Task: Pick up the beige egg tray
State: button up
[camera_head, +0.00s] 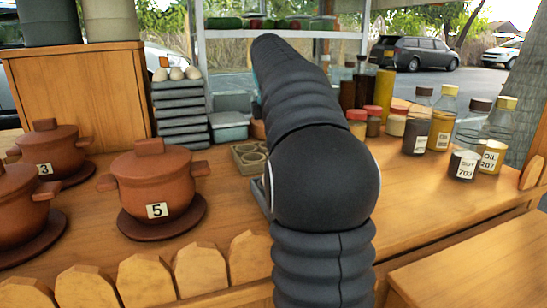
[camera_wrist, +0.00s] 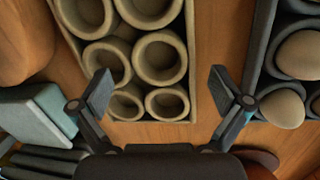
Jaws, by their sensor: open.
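The beige egg tray (camera_wrist: 143,20) has several round, empty-looking cups and lies flat on the wooden counter in the wrist view. In the head view the egg tray (camera_head: 245,161) sits at mid-counter, its right part hidden behind my arm. My gripper (camera_wrist: 161,84) is open, with one finger near each side of the tray's near end. The left finger overlaps the tray's left edge in the picture; the right finger shows over bare wood just right of it. I cannot tell whether either finger touches it.
Dark grey egg trays (camera_head: 181,113) with eggs on top stand stacked left of the beige tray. A light blue-grey box (camera_head: 229,125) is behind it. Lidded clay pots (camera_head: 158,181) are at left, bottles (camera_head: 441,122) at right. The front counter is partly clear.

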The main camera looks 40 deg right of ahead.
jog(key=shift+w+d+f, duration=0.1)
jog(key=shift+d+f, duration=0.1)
jog(key=shift+f, duration=1.05)
jog(key=c, duration=1)
jog(key=shift+o, duration=0.2)
